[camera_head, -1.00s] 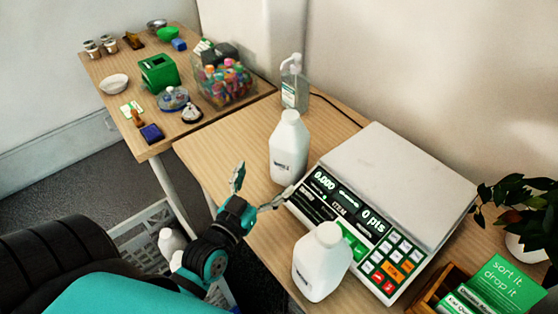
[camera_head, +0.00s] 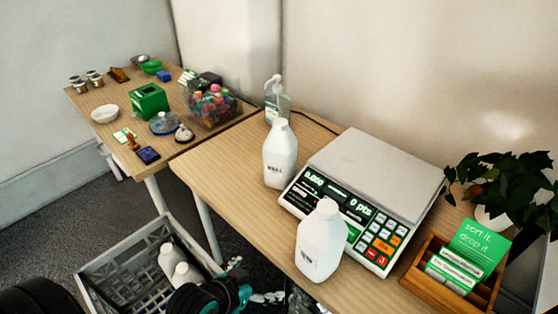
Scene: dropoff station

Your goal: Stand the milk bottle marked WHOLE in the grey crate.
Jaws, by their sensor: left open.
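A white milk bottle (camera_head: 280,157) stands upright on the near table, left of the scale; its small label appears to read WHOLE. A second white bottle (camera_head: 321,243) stands upright in front of the scale, its label too blurred to read. The grey crate (camera_head: 122,243) is on the floor left of the table, with two white bottles (camera_head: 168,262) inside. My left gripper (camera_head: 256,283) is open, low at the bottom edge, between the crate and the table's front edge, apart from both table bottles. My right gripper is not in view.
The scale (camera_head: 377,165) fills the middle of the table, with a pump bottle (camera_head: 277,100) behind. A wooden card box (camera_head: 425,267) and a plant (camera_head: 500,185) are at right. The left table (camera_head: 185,148) holds a green box and several small items.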

